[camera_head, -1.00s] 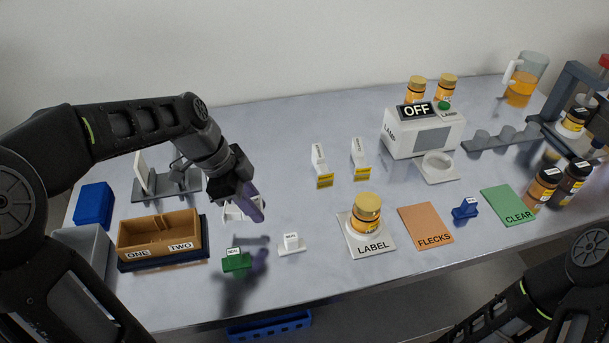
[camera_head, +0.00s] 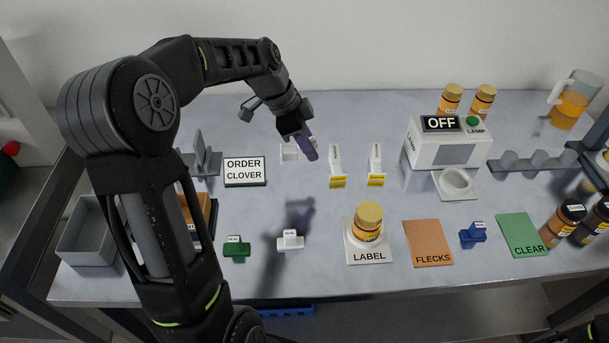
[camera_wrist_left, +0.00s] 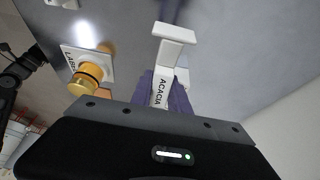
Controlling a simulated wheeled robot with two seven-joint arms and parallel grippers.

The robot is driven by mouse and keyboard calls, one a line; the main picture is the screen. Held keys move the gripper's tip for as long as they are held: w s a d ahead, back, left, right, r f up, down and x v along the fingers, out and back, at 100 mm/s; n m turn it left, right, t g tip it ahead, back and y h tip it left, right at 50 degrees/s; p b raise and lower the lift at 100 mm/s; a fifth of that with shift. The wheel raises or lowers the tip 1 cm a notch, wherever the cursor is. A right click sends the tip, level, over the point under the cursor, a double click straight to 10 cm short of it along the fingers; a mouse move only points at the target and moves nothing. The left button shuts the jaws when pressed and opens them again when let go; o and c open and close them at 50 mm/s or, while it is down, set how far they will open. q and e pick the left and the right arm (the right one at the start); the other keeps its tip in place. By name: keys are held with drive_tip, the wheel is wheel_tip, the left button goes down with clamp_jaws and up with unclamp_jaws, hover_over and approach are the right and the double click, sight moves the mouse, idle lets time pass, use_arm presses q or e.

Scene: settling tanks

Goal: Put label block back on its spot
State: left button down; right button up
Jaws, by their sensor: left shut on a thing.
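My left gripper (camera_head: 304,146), with purple fingers, is shut on a white label block (camera_head: 289,153) above the back middle of the table. In the left wrist view the block (camera_wrist_left: 160,92) sits between the fingers, with ACACIA printed on it. Its white crossbar juts beyond them. Whether it touches the table cannot be told. No marked spot shows under the held block.
An ORDER CLOVER sign (camera_head: 245,172) stands left of the gripper. In front are a green seal block (camera_head: 236,249), a white seal block (camera_head: 290,242) and a jar (camera_head: 367,220) on the LABEL mat (camera_head: 369,256). The lamp box (camera_head: 443,143) reads OFF.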

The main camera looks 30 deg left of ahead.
use_arm(q)
hover_over(314, 181)
drive_tip(key=a, duration=0.1)
drive_tip(key=f, duration=0.5)
drive_tip(key=shift+s+a+p, duration=0.1)
drive_tip(key=shift+s+p, duration=0.25)
drive_tip(key=shift+s, duration=0.05)
wheel_tip(314, 181, down, 3)
drive_tip(key=shift+f+p, duration=0.2)
drive_tip(key=shift+p, duration=0.15)
drive_tip(key=shift+f, duration=0.15)
drive_tip(key=shift+f, duration=0.1)
drive_tip(key=shift+f+b, duration=0.15)
drive_tip(key=shift+b, duration=0.15)
drive_tip(key=c, duration=1.3)
unclamp_jaws()
drive_tip(key=shift+o, duration=0.2)
drive_tip(key=shift+r, duration=0.2)
